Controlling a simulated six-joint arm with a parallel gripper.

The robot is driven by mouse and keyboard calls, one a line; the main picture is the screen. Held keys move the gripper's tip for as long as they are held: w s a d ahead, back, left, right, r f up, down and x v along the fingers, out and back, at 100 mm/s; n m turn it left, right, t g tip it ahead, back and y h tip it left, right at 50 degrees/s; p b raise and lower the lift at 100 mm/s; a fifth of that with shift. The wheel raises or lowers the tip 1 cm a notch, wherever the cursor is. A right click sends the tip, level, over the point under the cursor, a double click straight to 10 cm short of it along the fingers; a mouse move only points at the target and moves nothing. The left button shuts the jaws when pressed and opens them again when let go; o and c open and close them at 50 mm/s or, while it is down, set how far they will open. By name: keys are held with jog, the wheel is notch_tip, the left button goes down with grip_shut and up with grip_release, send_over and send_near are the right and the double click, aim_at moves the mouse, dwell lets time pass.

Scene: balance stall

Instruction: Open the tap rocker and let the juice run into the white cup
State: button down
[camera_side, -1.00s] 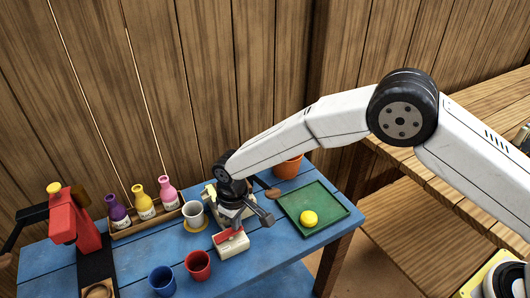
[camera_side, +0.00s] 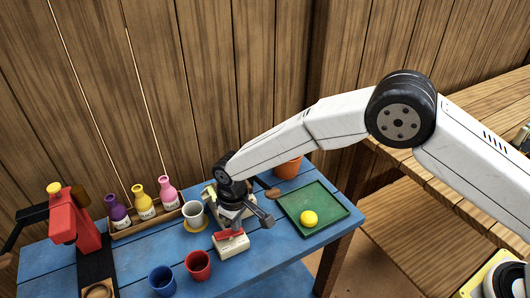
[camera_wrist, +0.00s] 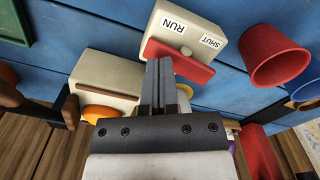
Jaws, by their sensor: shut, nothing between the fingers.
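The tap rocker (camera_wrist: 178,62) is a red bar with a small knob, on a cream box (camera_wrist: 200,30) labelled RUN and SHUT. In the side view the rocker (camera_side: 229,236) is right under my gripper. My gripper (camera_wrist: 158,65) is shut and empty, its fingertips at the rocker's near edge; I cannot tell whether they touch it. The white cup (camera_side: 193,215) stands upright on a tan coaster (camera_side: 196,228), left of my gripper. My wrist partly hides the cream dispenser (camera_side: 209,188) behind; it also shows in the wrist view (camera_wrist: 103,70). No juice stream is visible; the cup's contents are unclear.
A red cup (camera_side: 198,265) and a blue cup (camera_side: 162,280) stand at the front. Several bottles (camera_side: 144,205) sit in a wooden rack at left. A green tray (camera_side: 328,222) holds a yellow ball (camera_side: 309,218). A red press (camera_side: 75,222) stands far left.

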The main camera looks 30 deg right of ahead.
jog(key=shift+r, duration=3.3)
jog(key=s+d+r+m+t, duration=0.1)
jog(key=s+d+r+m, duration=0.15)
jog(key=d, duration=0.65)
jog(key=s+d+r+m, duration=0.1)
jog(key=s+d+r, duration=0.25)
jog(key=d, duration=0.65)
jog(key=s+d+m+t, duration=0.1)
jog(key=s+d+m, duration=0.1)
jog(key=s+d, duration=0.8)
jog(key=s+r, duration=0.1)
jog(key=s, duration=0.2)
jog(key=shift+d+t, duration=0.3)
jog(key=shift+d, duration=0.1)
